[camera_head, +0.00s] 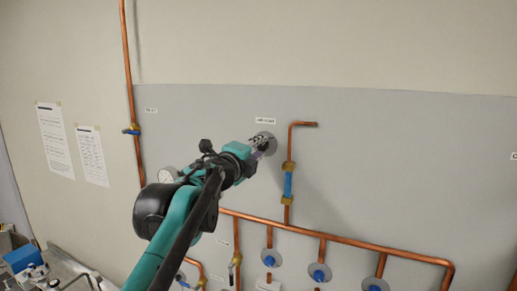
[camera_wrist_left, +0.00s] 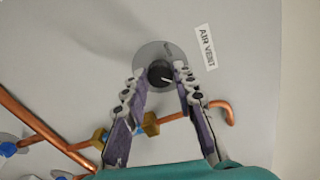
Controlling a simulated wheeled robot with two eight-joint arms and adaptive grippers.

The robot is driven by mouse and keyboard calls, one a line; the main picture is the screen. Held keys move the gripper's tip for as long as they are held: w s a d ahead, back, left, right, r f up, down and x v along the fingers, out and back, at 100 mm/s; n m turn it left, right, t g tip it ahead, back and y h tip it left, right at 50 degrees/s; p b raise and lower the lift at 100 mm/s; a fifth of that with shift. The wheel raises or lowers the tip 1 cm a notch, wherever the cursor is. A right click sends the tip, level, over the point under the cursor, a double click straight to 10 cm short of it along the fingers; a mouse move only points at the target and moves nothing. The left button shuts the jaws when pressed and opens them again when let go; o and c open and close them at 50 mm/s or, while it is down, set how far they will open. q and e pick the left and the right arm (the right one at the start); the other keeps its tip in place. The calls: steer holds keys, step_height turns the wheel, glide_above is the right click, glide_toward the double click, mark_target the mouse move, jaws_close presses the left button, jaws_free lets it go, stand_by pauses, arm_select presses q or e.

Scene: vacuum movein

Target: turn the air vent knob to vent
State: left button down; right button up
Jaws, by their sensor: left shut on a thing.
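The air vent knob (camera_wrist_left: 159,73) is a dark round knob with a white pointer line, on a grey disc (camera_wrist_left: 152,50) on the wall. The label "AIR VENT" (camera_wrist_left: 206,46) is beside the disc in the wrist view and above it in the head view (camera_head: 265,121). My left gripper (camera_wrist_left: 161,73) has one fingertip on each side of the knob and is shut on it. In the head view the gripper (camera_head: 262,146) reaches the disc and hides the knob. My right gripper is in neither view.
A copper pipe with a blue and brass valve (camera_head: 288,183) rises just right of the gripper. A long copper pipe (camera_head: 345,241) runs below, with several blue knobs (camera_head: 318,274) under it. A gauge (camera_head: 167,175) is left, near my arm. The upper wall is clear.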

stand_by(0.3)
arm_select(q)
steer(key=c, duration=1.2)
jaws_free()
steer(key=v, duration=1.2)
